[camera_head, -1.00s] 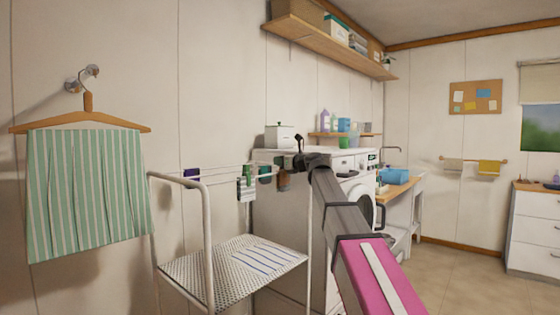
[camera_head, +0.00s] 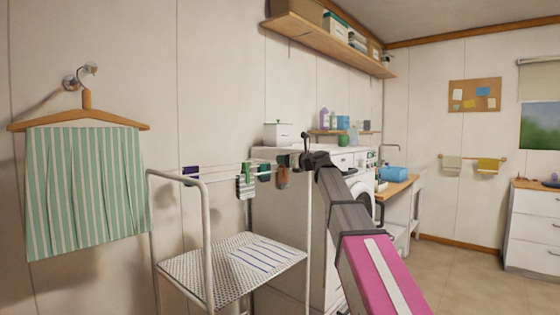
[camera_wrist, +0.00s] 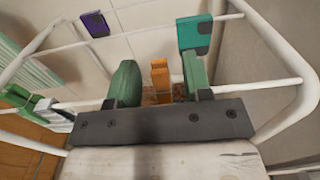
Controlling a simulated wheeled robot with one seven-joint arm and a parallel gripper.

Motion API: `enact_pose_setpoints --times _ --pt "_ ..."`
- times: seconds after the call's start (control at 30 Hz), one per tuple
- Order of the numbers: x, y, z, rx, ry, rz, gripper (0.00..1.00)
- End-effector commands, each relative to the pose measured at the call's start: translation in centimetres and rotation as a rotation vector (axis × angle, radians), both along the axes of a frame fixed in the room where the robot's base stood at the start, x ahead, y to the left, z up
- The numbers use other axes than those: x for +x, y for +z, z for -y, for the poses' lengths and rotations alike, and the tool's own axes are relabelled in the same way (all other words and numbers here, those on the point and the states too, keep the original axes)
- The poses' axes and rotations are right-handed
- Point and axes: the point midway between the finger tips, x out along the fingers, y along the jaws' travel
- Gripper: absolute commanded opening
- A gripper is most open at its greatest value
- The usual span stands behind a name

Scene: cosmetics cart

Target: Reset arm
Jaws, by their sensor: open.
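My gripper (camera_wrist: 160,84) is open in the wrist view, its two green fingers apart. An orange peg-like piece (camera_wrist: 160,78) shows in the gap between them, and I cannot tell whether either finger touches it. In the head view my gripper (camera_head: 308,160) is at the right end of the drying rack's rails, close to a brown-orange hanging piece (camera_head: 283,177). My arm reaches up to it from the lower right. A teal clip (camera_wrist: 194,34) sits on a rail beyond the right finger; in the head view it also hangs left of the brown piece (camera_head: 264,172).
The white rack (camera_head: 207,240) has thin rails and a perforated shelf (camera_head: 190,268). A purple clip (camera_head: 191,174) and a green-and-white clip (camera_head: 246,182) hang on its rails. A striped cloth (camera_head: 85,190) hangs at left. A washing machine (camera_head: 358,190) stands behind my arm.

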Motion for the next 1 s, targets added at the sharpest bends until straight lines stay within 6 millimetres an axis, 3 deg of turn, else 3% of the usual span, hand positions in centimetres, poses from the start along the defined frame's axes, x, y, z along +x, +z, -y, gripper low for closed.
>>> enact_pose_setpoints --times 0.3,0.57,0.67,0.77,1.0 --pt "-3.7 0.0 4.6 -0.001 -0.002 0.001 0.46" --pt "-4.7 -0.8 5.9 -0.021 -0.002 0.006 0.46" --pt "-4.8 -3.6 6.2 -0.100 -0.006 0.029 0.46" --pt "-4.9 -8.3 6.6 -0.244 -0.003 0.073 0.46" --pt "-6.7 -21.7 8.3 -0.670 0.079 0.201 0.46"
